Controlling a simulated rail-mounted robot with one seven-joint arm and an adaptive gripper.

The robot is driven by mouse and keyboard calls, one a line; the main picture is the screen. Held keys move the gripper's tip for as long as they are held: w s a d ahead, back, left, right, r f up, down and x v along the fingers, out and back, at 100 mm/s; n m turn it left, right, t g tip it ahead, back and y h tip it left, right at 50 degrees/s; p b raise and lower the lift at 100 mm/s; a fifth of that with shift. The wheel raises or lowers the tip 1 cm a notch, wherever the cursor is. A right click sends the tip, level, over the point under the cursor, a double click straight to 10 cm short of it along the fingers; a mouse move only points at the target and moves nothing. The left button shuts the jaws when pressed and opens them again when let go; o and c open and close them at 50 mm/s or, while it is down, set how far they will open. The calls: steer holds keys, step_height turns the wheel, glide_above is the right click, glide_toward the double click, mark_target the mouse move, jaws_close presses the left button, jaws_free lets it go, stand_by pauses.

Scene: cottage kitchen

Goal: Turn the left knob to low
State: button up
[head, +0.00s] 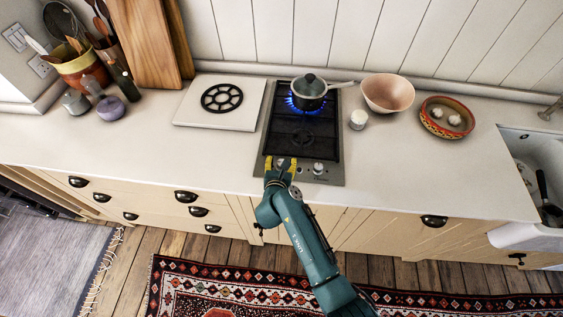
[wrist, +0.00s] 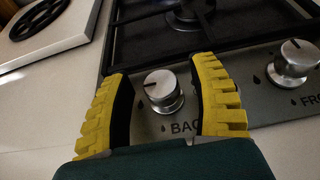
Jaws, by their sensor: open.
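The left knob (wrist: 163,90) is a silver dial on the cooktop's front strip, above lettering that begins "BAC". A dark mark on its top lies toward the left side. My gripper (wrist: 162,72) is open, with one yellow-padded finger on each side of this knob. Gaps show between the pads and the knob.
A lidded pot (head: 309,89) stands on the back burner over a blue flame (head: 290,103). The front burner (head: 302,137) shows no flame. A white jar (head: 358,119) and pink bowl (head: 388,93) are to the right. A white board with a black trivet (head: 222,98) lies left.

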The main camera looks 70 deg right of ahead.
jaws_close()
